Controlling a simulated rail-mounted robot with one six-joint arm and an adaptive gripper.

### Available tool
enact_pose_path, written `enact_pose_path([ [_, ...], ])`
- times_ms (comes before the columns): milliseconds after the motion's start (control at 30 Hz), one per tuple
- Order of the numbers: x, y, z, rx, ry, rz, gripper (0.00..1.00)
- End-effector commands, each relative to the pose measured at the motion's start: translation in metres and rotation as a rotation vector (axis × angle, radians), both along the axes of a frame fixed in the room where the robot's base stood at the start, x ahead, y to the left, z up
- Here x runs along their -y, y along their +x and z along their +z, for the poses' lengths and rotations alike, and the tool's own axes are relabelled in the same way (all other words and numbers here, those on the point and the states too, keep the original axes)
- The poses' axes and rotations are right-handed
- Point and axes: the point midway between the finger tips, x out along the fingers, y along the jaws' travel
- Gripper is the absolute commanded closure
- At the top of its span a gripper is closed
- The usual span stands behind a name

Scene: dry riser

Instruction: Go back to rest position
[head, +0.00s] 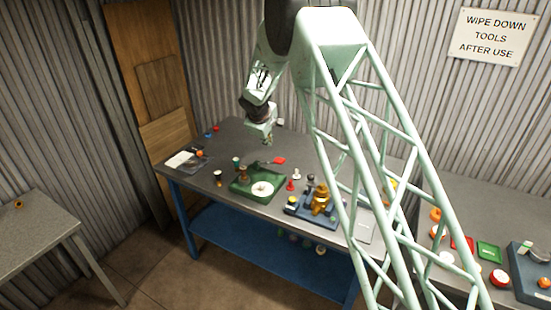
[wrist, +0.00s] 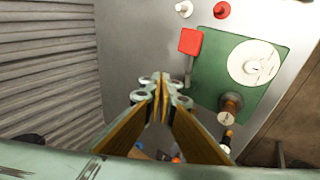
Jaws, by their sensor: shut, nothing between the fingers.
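My gripper (head: 267,143) hangs over the back part of the dark-topped table (head: 233,136), which has blue legs and a blue lower shelf. In the wrist view my gripper (wrist: 162,84) is shut, its fingertips together with nothing between them. The green tray (head: 240,188) lies on the table in front of the gripper, apart from it, with a white disc (head: 262,189) and a brass-coloured part (head: 243,174) on it. A red-ended tool (head: 279,160) lies at the tray's back edge; its red end (wrist: 190,41) also shows in the wrist view.
A blue tray (head: 328,220) with a brass fitting (head: 320,197) stands right of the green one. Small red and white pieces stand between them. Corrugated walls (head: 215,60) close the back.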

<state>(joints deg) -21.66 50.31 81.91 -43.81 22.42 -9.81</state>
Motion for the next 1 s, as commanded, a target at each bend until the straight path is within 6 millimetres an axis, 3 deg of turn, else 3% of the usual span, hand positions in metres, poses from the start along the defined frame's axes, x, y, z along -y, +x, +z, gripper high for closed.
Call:
enact_pose_path([
  [167,0.002,-0.001,0.003,0.001,0.001,-0.003,1.0],
  [367,0.015,-0.008,0.021,0.001,0.01,-0.029,1.0],
  [1000,0.098,-0.075,0.123,-0.012,0.074,-0.206,1.0],
])
